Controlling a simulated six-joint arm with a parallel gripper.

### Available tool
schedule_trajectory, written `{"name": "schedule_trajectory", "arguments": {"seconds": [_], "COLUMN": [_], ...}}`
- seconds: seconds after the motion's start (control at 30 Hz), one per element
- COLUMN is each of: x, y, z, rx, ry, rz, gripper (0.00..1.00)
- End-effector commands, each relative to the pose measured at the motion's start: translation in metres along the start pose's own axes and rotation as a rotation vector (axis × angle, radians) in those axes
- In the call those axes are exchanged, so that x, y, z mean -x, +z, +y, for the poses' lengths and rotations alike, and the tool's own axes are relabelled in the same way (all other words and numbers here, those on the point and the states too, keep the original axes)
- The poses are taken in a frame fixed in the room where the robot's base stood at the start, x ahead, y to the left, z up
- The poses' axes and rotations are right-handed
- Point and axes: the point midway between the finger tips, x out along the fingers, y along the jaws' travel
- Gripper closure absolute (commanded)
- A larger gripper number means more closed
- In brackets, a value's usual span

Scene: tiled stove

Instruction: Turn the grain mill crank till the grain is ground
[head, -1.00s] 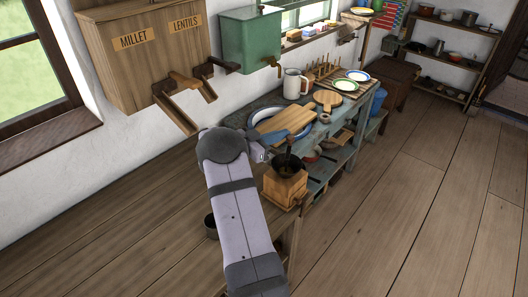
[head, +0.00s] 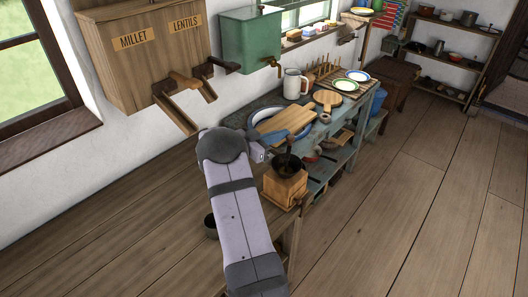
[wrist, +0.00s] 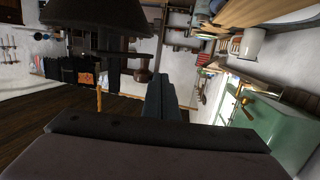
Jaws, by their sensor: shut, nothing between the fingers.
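The grain mill (head: 285,188) is a wooden box with a dark bowl-shaped hopper (head: 288,166) on top, standing at the end of the wooden bench. Its dark crank with an upright handle (head: 289,146) rises above the hopper. My gripper (head: 277,142) is shut and empty, beside the crank handle at its left; I cannot tell whether they touch. In the wrist view my blue-grey fingers (wrist: 160,92) are together, with the dark hopper (wrist: 105,18) at the upper left and a dark brown knob (wrist: 142,75) just left of them. The grain inside cannot be made out.
A blue-rimmed basin with a wooden board (head: 287,121) lies behind the mill. A dark pot (head: 210,225) stands on the bench (head: 110,230) left of my arm. Millet and lentil bins (head: 150,55) and a green tank (head: 250,40) hang on the wall.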

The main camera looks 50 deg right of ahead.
Motion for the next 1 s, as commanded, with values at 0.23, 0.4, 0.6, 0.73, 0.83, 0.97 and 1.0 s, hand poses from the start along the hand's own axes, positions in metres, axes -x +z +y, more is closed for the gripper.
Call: {"name": "schedule_trajectory", "arguments": {"seconds": [0.23,0.4,0.6,0.73,0.83,0.97,1.0], "x": [0.0,0.005,0.027,0.046,0.058,0.069,0.071], "y": [0.0,0.001,0.002,0.002,0.001,0.001,0.001], "z": [0.0,0.0,-0.001,-0.001,-0.001,-0.001,0.0], "rx": [0.0,0.0,0.0,0.0,0.0,0.0,0.0], "ry": [0.0,-0.001,-0.003,-0.003,-0.003,-0.002,-0.001], "rz": [0.0,0.0,0.0,0.0,0.001,0.0,0.0], "gripper": [1.0,1.0,1.0,1.0,1.0,1.0,1.0]}}
